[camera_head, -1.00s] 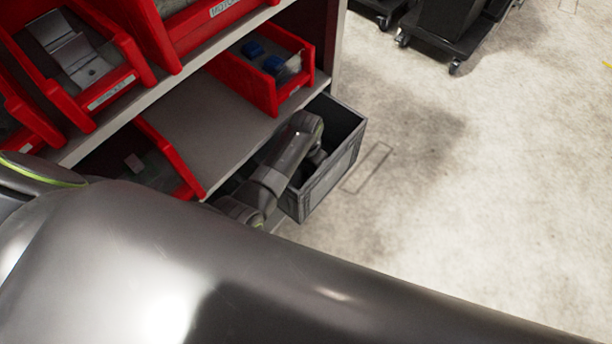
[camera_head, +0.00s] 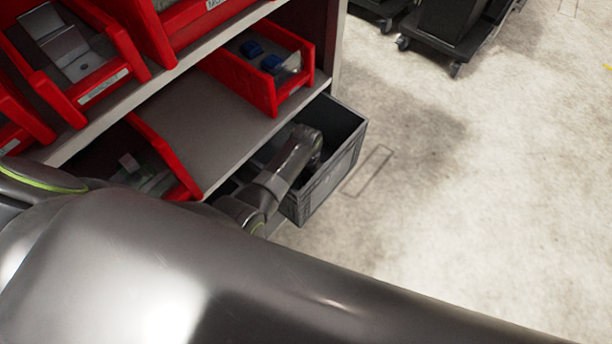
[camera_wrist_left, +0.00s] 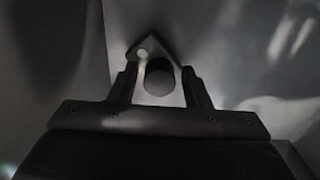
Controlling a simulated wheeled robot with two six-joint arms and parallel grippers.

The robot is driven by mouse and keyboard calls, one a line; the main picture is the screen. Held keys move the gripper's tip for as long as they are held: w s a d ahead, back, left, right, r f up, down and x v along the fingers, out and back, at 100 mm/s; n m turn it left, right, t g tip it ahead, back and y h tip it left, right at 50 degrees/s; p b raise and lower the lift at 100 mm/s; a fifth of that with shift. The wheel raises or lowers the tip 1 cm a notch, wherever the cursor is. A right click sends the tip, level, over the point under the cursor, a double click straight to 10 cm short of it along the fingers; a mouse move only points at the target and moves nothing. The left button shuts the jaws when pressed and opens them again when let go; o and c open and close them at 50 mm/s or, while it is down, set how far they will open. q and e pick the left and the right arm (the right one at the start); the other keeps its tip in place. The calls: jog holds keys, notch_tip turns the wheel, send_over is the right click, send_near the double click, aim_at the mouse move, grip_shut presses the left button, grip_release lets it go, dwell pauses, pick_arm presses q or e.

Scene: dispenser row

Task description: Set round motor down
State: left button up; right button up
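The round motor (camera_wrist_left: 158,88) shows in the left wrist view as a dark round body with a pale, pointed plate around it. It sits between the two fingers of my left gripper (camera_wrist_left: 159,72), which look shut on it. Around them are the dim grey walls of a container. In the head view my left arm reaches down into the grey crate (camera_head: 333,178), and the fingers and motor are hidden there behind the wrist and crate wall. My right gripper is in neither view.
The crate sticks out below a shelf (camera_head: 205,115). A red bin with blue parts (camera_head: 245,82) stands just above it. More red bins (camera_head: 75,95) fill the rack at left. The floor (camera_head: 480,200) to the right is clear, with dark wheeled carts (camera_head: 445,35) behind.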

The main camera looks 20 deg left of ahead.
pick_arm(q)
jog(key=shift+o, duration=0.5)
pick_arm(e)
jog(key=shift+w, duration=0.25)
pick_arm(q)
jog(key=shift+r, duration=0.3)
notch_tip(320, 180, up, 12)
jog(key=p, duration=0.3)
jog(key=shift+f+p, duration=0.15)
jog(key=shift+p, duration=0.25)
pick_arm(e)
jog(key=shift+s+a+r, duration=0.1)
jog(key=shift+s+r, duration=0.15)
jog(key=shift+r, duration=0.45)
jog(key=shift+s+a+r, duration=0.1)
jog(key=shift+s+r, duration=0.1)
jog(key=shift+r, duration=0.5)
